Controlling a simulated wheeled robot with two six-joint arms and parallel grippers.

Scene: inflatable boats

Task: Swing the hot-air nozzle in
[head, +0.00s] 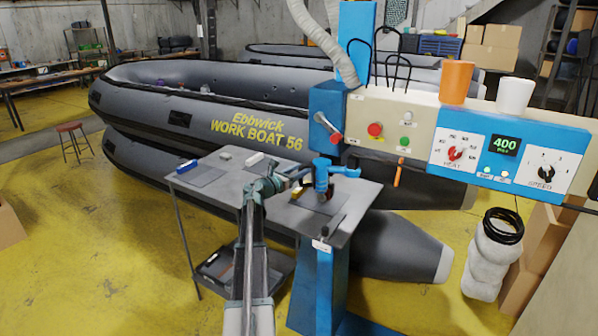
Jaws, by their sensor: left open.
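The welding machine's blue column (326,105) stands right of centre. A small blue fitting (322,172) with a side arm, which looks like the hot-air nozzle, sits low over the worktable (345,222). My left gripper (300,178) is open, just left of this blue fitting. I cannot tell whether its fingers touch the fitting. A dark roller-like part below the fitting is partly hidden. A lever with a red end (328,128) sticks out of the column higher up. My right gripper is out of view.
The control panel (508,150) reads 400 and carries an orange cup (456,82) and a white cup (515,95). A grey inflatable boat (210,105) lies behind the table. Small items lie on the table's left.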

